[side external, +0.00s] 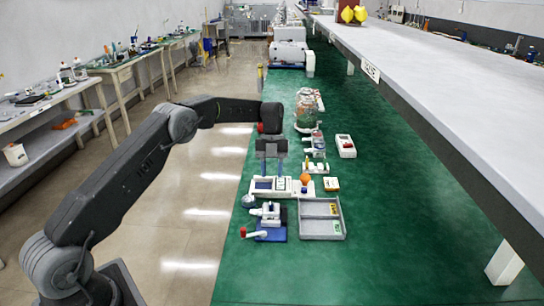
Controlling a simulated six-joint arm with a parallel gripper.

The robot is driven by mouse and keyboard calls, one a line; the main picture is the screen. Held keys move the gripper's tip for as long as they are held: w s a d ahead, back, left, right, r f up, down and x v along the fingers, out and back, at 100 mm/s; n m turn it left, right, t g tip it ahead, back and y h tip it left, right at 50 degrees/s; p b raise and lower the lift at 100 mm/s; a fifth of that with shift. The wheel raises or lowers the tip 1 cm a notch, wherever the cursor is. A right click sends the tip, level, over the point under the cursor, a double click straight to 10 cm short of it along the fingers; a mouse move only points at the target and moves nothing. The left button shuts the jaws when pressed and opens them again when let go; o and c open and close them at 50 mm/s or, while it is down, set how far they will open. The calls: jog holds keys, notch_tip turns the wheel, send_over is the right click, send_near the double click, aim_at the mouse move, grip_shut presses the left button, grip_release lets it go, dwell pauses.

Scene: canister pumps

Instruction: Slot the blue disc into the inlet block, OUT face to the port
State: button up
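My gripper (272,168) hangs pointing down above the white tray (255,194) on the green bench. Its two fingers look apart, with nothing clearly visible between them. A dark blue patch (264,185) shows inside the tray; I cannot tell whether it is the blue disc. Just in front of the tray stands a white and grey fixture (270,212) on a blue base (271,236), with a red-tipped handle (243,232) at its left. I cannot tell which part is the inlet block. Port and OUT face are too small to make out.
A grey divided tray (321,234) with small items lies right of the fixture. An orange ball (305,179), a small box (331,184), a red-and-white device (345,146) and a clear jar (307,114) stand nearby. The green bench (410,225) is clear to the right, below a long shelf.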

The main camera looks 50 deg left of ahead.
jog(key=shift+v, duration=2.5)
jog(key=s+d+r+n+t+y, duration=0.1)
jog(key=s+d+r+n+t, duration=0.1)
jog(key=s+d+r+n, duration=0.45)
jog(key=s+d+r+n+t+y, duration=0.1)
jog(key=s+d+r+n+t, duration=0.15)
jog(key=s+r+n, duration=0.8)
jog(key=s+d+f+n+t, duration=0.2)
jog(key=s+n, duration=0.3)
jog(key=s, duration=0.4)
jog(key=s+d+f+n+t+y, duration=0.1)
jog(key=s+n, duration=0.4)
jog(key=s, duration=0.5)
jog(key=shift+d+f+t, duration=0.65)
jog(key=shift+d, duration=0.55)
